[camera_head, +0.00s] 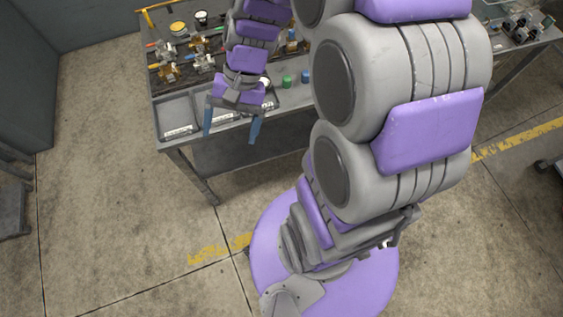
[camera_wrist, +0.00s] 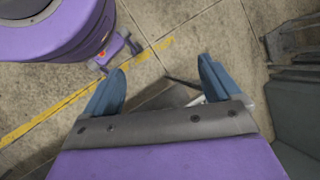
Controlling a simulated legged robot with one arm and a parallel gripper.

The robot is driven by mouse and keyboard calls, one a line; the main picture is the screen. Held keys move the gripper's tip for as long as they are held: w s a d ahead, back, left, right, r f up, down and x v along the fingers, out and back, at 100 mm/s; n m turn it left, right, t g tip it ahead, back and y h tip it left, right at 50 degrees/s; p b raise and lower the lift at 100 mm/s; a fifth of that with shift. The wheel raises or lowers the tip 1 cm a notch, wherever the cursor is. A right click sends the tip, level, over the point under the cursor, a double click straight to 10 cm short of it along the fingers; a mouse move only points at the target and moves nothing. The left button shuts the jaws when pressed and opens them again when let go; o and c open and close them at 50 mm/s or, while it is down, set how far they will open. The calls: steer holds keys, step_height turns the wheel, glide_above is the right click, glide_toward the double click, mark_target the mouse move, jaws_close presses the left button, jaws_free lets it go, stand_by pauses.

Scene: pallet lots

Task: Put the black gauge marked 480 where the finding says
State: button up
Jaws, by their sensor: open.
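My gripper (camera_head: 231,132) is open and empty, hanging over the front edge of the workbench (camera_head: 290,100). In the wrist view its two blue fingers (camera_wrist: 162,70) are spread, with floor and part of a grey surface between them. No number is readable, so I cannot tell which is marked 480. Grey trays with white label strips (camera_head: 180,131) line the bench's front left; the writing is too small to read. No finding is legible.
Several metal valve-like fittings (camera_head: 167,70) with coloured handles lie left of my arm. A green cylinder (camera_head: 287,81) and a blue one (camera_head: 305,77) stand to its right. Another table (camera_head: 520,42) with parts is at upper right. The floor (camera_head: 110,200) in front is clear.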

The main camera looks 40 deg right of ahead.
steer(key=s+d+r+n+h, duration=0.1)
steer(key=s+n+h, duration=0.2)
steer(key=s, duration=0.4)
steer(key=s+d+r+n+h, duration=0.1)
steer(key=s+d+n+h, duration=0.1)
steer(key=s, duration=0.5)
steer(key=shift+s+r+n+t+h, duration=0.3)
steer(key=shift+n+t+h, duration=0.1)
steer(key=shift+n, duration=0.3)
steer(key=shift+f, duration=0.1)
steer(key=shift+a+f+b, duration=0.1)
steer(key=shift+f+b, duration=0.2)
steer(key=shift+b, duration=0.05)
